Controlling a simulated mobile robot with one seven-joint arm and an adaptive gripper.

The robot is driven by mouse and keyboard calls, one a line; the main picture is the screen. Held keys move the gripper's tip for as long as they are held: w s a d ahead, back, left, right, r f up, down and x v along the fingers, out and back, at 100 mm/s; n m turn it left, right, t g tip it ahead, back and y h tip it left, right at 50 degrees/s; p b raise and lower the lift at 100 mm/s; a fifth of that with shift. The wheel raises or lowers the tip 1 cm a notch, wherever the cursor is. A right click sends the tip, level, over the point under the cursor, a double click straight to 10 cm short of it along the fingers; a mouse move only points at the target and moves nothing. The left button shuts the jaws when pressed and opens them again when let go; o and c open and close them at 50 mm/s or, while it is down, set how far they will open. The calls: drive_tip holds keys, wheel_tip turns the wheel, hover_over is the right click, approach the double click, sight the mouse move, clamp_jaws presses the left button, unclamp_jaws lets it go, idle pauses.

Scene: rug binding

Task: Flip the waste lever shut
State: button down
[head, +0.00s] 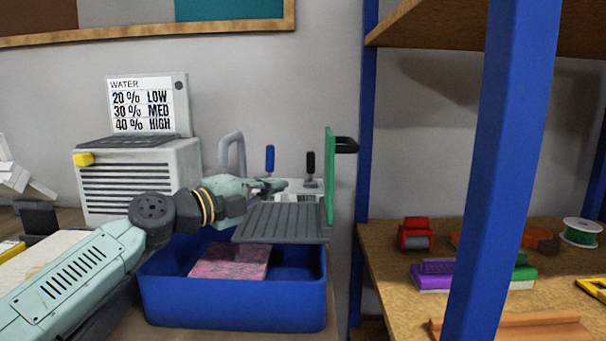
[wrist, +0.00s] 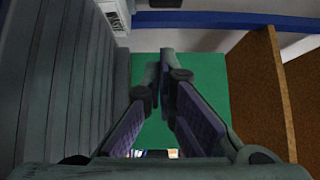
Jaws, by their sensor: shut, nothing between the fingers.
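Two upright levers, one with a blue handle (head: 270,158) and one with a black handle (head: 310,163), stand behind the blue sink in the head view. The labels by them are too small to read there, so I cannot tell which is the waste lever. My gripper (head: 279,186) is shut and empty, pointing right, close to the levers; whether it touches one I cannot tell. In the wrist view my gripper (wrist: 160,72) has its fingertips together in front of the green panel (wrist: 205,75). A black piece (wrist: 166,3) shows at the top edge there.
The green panel stands upright at the sink's right, with a black handle (head: 346,145). A grey ribbed tray (head: 282,222) lies over the blue sink (head: 235,302), which holds a pink sponge-like block (head: 230,262). A blue shelf post (head: 365,150) stands right.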

sight(308, 171)
drive_tip(key=p+x, duration=0.2)
drive_tip(key=x, duration=0.8)
drive_tip(key=shift+w+d+r, duration=0.1)
drive_tip(key=shift+d+r, duration=0.05)
drive_tip(key=shift+d, duration=0.05)
drive_tip(key=w, duration=0.1)
drive_tip(key=w+p, duration=0.1)
drive_tip(key=shift+w+a, duration=0.2)
drive_tip(key=shift+w, duration=0.7)
